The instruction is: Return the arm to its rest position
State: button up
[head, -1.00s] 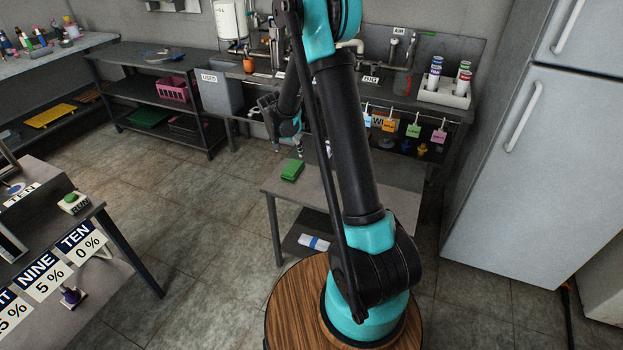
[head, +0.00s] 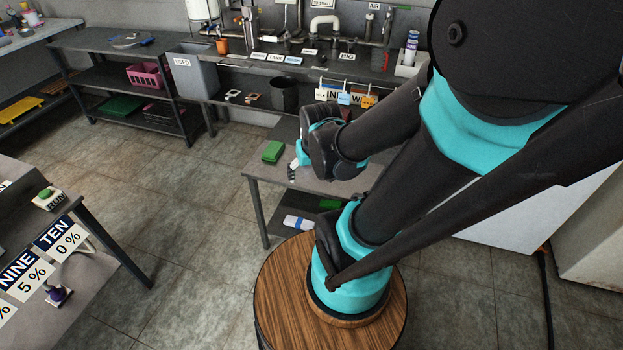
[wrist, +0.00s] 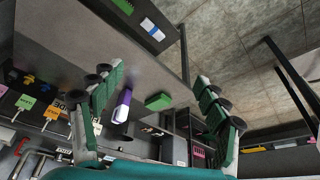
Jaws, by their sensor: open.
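My arm (head: 385,190) is folded over its round wooden-topped base (head: 285,300), with its large dark elbow filling the upper right of the head view. My gripper (head: 292,171) hangs above the small grey table, mostly hidden behind my wrist links. In the wrist view my gripper (wrist: 160,95) is open, with its green-padded fingers wide apart. I see nothing held between them. A purple and white object (wrist: 122,107) and a green block (wrist: 158,101) show between the fingers, beyond them at the table.
The small table (head: 262,170) carries the green block (head: 272,151) near its left corner. A counter (head: 250,66) with pipes and hanging tags runs behind. A labelled bench (head: 100,275) stands at left, a white fridge (head: 510,230) at right. The tiled floor between is clear.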

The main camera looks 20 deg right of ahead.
jog(key=shift+s+f, duration=0.3)
jog(key=shift+s, duration=0.65)
jog(key=shift+o, duration=0.5)
jog(key=shift+w, duration=0.15)
jog(key=m+h, duration=0.3)
jog(key=m, duration=0.4)
send_over(272, 150)
jog(key=s+a, duration=0.2)
jog(key=shift+g, duration=0.3)
notch_tip(272, 150, down, 13)
jog(key=shift+w+d+f, duration=0.15)
jog(key=shift+s+x, duration=0.2)
jog(key=shift+x, duration=2.95)
